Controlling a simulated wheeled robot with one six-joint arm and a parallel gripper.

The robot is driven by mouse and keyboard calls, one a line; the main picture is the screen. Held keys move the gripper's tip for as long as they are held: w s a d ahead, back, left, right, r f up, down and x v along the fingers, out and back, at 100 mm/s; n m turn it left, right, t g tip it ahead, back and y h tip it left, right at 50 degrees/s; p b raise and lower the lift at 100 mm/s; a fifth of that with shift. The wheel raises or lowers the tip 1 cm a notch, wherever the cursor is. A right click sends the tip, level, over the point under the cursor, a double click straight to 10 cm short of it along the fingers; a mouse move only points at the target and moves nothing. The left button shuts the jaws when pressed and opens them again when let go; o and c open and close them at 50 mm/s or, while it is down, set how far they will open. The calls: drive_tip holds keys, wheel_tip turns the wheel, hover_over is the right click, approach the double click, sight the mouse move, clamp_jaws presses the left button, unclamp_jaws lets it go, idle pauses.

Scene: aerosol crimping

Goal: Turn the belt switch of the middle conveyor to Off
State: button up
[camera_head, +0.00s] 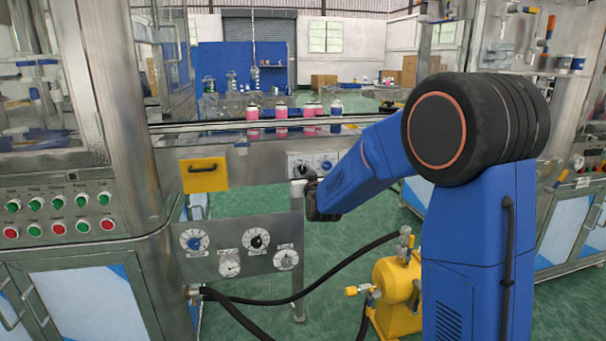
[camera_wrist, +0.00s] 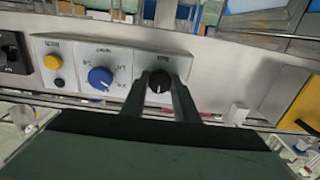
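The middle conveyor's control box (camera_head: 312,164) is on the grey front rail in the head view, partly hidden by my arm. In the wrist view it appears as a pale panel (camera_wrist: 130,62) with a black rotary knob (camera_wrist: 160,82), a blue dial (camera_wrist: 100,78) and a yellow button (camera_wrist: 52,62). A small white mark shows on the black knob; its label is too small to read. My gripper (camera_wrist: 161,88) has one finger on each side of the black knob. The fingers are apart; contact with the knob cannot be told. In the head view my gripper (camera_head: 308,186) is at the box, mostly hidden.
A yellow box (camera_head: 204,174) is on the rail to the left. Below hangs a plate with several gauges (camera_head: 242,249). Pink cans (camera_head: 281,112) stand on the conveyor. A yellow pump (camera_head: 397,292) and black hoses lie low beside my arm. Green floor shows beneath the rail.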

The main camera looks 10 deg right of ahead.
drive_tip(key=shift+c, duration=0.7)
drive_tip(key=shift+n, duration=0.3)
drive_tip(key=n, duration=0.9)
drive_tip(key=shift+n, duration=0.3)
drive_tip(key=o, duration=1.1)
drive_tip(key=shift+c, duration=0.2)
